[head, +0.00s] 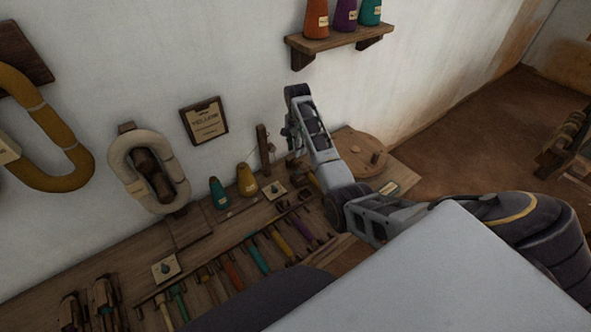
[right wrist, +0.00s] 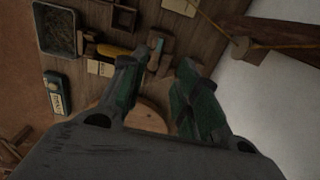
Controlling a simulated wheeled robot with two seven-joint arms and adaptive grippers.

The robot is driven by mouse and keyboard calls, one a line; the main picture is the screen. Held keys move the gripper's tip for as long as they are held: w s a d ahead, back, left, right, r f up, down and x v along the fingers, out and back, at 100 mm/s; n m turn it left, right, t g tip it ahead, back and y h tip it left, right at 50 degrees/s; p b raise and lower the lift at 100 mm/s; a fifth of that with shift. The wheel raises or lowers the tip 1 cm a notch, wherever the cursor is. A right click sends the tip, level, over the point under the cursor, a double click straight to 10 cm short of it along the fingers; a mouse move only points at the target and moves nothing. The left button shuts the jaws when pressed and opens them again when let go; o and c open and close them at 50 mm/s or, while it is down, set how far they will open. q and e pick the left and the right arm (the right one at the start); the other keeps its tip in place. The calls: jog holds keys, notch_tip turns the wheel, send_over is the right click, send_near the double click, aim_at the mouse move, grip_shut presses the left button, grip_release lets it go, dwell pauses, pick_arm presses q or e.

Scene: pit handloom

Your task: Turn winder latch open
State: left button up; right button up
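My right gripper (head: 298,102) is raised beside the wall, above the far end of the wooden bench. In the right wrist view its two dark fingers (right wrist: 158,88) stand apart with nothing between the tips. In the head view this fixture (head: 294,165) is partly hidden by my right arm. I cannot make out the latch or its position. My left gripper is not in view.
A round wooden disc (head: 358,152) lies at the bench's far end, also under the fingers in the wrist view (right wrist: 145,113). An upright post (head: 264,148), cones (head: 247,180) and a rack of coloured bobbins (head: 258,255) stand nearby. A wall shelf (head: 335,40) holds cones above.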

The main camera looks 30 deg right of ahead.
aim_at(297, 172)
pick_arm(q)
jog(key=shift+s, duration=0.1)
pick_arm(e)
jog(key=shift+s, duration=0.1)
notch_tip(297, 172, down, 12)
jog(key=shift+b, duration=0.4)
jog(key=shift+f, duration=0.75)
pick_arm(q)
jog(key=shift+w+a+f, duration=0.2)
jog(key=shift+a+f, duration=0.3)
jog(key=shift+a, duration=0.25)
pick_arm(e)
jog(key=shift+f, duration=0.1)
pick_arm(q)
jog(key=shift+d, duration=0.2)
pick_arm(e)
jog(key=shift+c, duration=0.5)
grip_shut()
